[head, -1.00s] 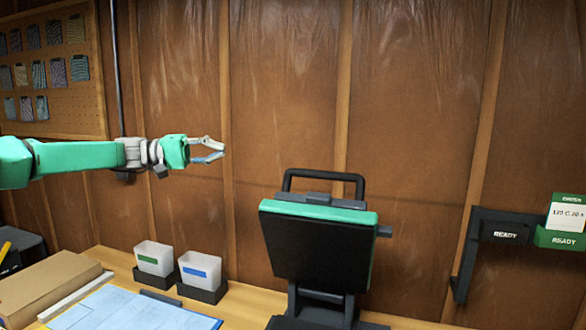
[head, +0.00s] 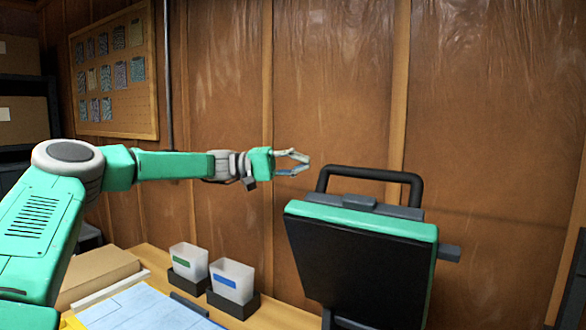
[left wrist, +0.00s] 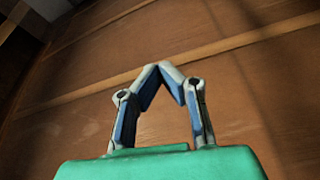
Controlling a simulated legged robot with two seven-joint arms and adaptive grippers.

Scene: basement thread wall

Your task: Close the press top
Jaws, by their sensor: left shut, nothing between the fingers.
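The press top (head: 361,260) is a black slab with a green upper edge, tilted up and open. Its black bar handle (head: 371,176) stands above the green edge. The press's lower part is mostly below the frame. My left gripper (head: 306,163) is left of the handle, near its height, and does not appear to touch it. The left wrist view also shows my left gripper (left wrist: 159,66), its fingertips meeting, with nothing between them and only wall panels beyond. My right gripper is not in view.
Two translucent bins, one with a green label (head: 188,262) and one with a blue label (head: 231,280), stand on the bench left of the press. Blue sheets (head: 150,308) and a cardboard box (head: 98,275) lie further left. A pegboard (head: 115,75) hangs on the wall.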

